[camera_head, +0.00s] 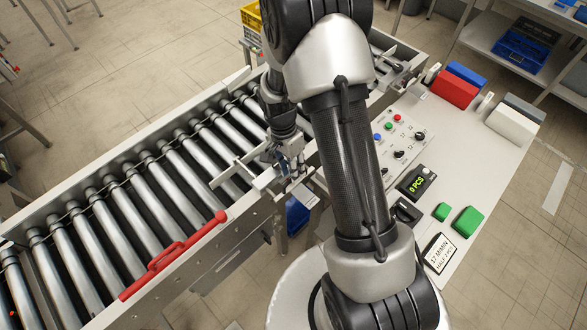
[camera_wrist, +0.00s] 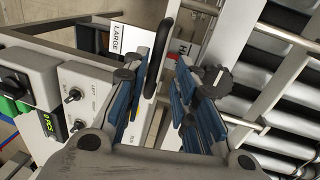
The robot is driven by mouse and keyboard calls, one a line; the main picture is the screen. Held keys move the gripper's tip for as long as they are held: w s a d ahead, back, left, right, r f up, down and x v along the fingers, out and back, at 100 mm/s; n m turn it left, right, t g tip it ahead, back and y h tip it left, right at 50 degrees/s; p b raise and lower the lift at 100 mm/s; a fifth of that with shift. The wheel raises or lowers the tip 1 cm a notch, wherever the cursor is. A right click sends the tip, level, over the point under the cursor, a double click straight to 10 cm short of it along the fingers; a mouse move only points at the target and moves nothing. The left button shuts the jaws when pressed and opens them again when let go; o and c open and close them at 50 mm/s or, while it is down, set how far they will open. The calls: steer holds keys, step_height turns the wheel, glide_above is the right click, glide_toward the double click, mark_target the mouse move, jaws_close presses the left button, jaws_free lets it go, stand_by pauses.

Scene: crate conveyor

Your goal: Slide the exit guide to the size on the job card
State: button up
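The exit guide (camera_head: 241,178) is a pale metal bar assembly lying across the rollers near the conveyor's near side rail. My gripper (camera_head: 291,166) is pointed down beside the guide's near end. In the wrist view my gripper (camera_wrist: 166,72) is open, its blue-padded fingers apart. A black loop handle (camera_wrist: 156,58) shows between and beyond the fingertips; I cannot tell whether they touch it. A black knob (camera_wrist: 216,80) is just right of the right finger. A "LARGE" label (camera_wrist: 128,40) and a partly hidden label starting with "H" (camera_wrist: 185,47) are beyond. The job card (camera_head: 440,252) reads "17 M/MIN" with smaller, blurred text beginning "HALF".
The roller conveyor (camera_head: 160,150) carries a red bar (camera_head: 172,256) along its near edge. A control panel with buttons and knobs (camera_head: 398,140), a "0 PCS" counter (camera_head: 415,183) and green blocks (camera_head: 467,221) sit on the table to the right. A yellow crate (camera_head: 250,17) stands behind.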

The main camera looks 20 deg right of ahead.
steer(key=shift+s, duration=0.15)
step_height(320, 180, up, 12)
steer(key=w, duration=0.2)
steer(key=shift+a, duration=0.4)
steer(key=shift+w+f, duration=0.1)
steer(key=s+a+r+n+t+b, duration=0.2)
steer(key=s+r+n+t+b, duration=0.1)
steer(key=s+r+n+b, duration=0.35)
steer(key=s+a+n+t+b, duration=0.3)
steer(key=s+n+b, duration=0.3)
steer(key=s, duration=0.7)
steer(key=shift+s+f+n+t+y, duration=0.15)
steer(key=shift+s+n+t+y, duration=0.2)
steer(key=shift+n, duration=0.4)
